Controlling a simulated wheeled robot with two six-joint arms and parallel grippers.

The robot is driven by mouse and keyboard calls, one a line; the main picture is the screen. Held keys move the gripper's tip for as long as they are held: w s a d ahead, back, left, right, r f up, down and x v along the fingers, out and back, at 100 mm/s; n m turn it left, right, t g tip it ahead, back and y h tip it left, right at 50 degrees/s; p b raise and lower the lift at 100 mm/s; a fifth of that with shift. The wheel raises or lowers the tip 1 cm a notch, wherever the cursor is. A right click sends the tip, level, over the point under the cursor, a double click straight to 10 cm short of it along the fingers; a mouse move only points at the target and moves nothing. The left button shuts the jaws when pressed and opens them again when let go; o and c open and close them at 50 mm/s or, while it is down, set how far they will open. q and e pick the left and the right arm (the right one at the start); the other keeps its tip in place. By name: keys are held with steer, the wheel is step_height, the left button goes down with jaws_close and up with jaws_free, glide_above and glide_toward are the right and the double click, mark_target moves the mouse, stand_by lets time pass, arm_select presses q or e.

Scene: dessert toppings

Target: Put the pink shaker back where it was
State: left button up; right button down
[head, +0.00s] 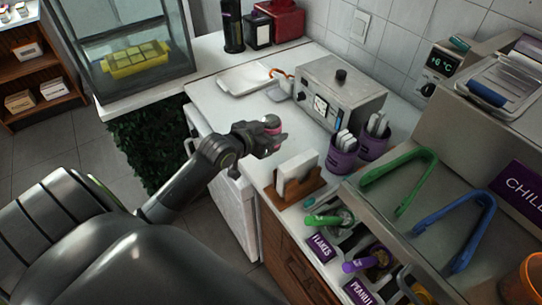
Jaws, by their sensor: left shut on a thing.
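My left gripper (276,142) reaches in from the left and is shut on the pink shaker (271,122). Only the shaker's greyish top and a little pink show above the fingers; the rest is hidden by the gripper. It is held over the white counter (232,120), near its front edge, left of the grey metal appliance. I cannot tell whether the shaker's base touches the counter. My right gripper is not in view.
The metal appliance (340,90) stands behind, with purple cups (341,157) in front of it. A wooden napkin holder (293,190) is close to the right.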

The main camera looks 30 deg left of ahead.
arm_select(q)
step_height(320, 180, down, 8)
steer(key=shift+r, duration=0.25)
steer(key=shift+f, duration=0.15)
steer(key=o, duration=1)
steer(key=shift+o, duration=0.2)
steer(key=shift+s+r, duration=0.1)
steer(key=shift+r, duration=0.1)
steer(key=v, duration=1.1)
steer(key=shift+s+r+b, duration=0.2)
steer(key=shift+s+b, duration=0.15)
steer(key=shift+b, duration=0.05)
